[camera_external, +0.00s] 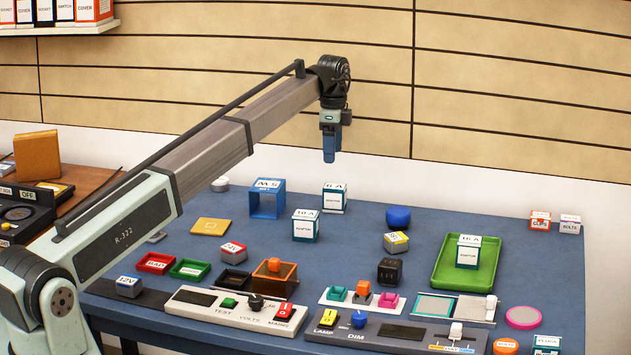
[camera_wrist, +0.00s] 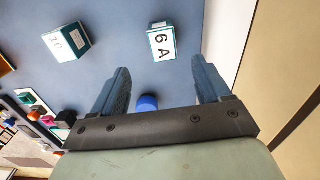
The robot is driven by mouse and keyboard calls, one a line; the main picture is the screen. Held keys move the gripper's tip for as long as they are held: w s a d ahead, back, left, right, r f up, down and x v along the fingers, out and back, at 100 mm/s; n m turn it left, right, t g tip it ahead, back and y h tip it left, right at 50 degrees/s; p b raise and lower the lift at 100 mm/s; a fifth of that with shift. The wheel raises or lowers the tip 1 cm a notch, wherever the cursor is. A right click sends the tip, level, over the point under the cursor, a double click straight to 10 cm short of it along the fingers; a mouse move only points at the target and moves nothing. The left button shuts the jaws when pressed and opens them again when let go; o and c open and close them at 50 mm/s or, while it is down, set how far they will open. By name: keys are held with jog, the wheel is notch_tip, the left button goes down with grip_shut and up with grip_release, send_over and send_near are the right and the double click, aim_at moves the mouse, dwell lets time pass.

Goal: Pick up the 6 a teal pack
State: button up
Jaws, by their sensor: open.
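The 6 A pack (camera_external: 334,198) is a white box with teal edges, standing upright on the blue table toward the back. In the wrist view the 6 A pack (camera_wrist: 161,42) lies ahead of the fingertips, roughly between their lines. My gripper (camera_external: 330,157) is raised above the table, above the 6 A pack in the external view. In the wrist view my gripper (camera_wrist: 160,75) has its two blue fingers spread apart with nothing held between them. A similar 10 A pack (camera_external: 305,226) stands in front and to the left; it also shows in the wrist view (camera_wrist: 71,43).
A 16 A pack (camera_external: 467,252) stands on a green tray (camera_external: 483,273) at right. A blue round object (camera_external: 398,216) lies right of the 6 A pack, and a blue open frame (camera_external: 266,200) stands left. Control panels and small boxes fill the front. The wall is close behind.

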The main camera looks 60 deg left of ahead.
aim_at(335, 186)
notch_tip(335, 186, down, 7)
jog(key=shift+f, duration=0.2)
jog(key=shift+w+f, duration=0.2)
jog(key=shift+f, duration=1.2)
jog(key=shift+w+f, duration=0.15)
jog(key=shift+f, duration=1.2)
jog(key=c, duration=1.1)
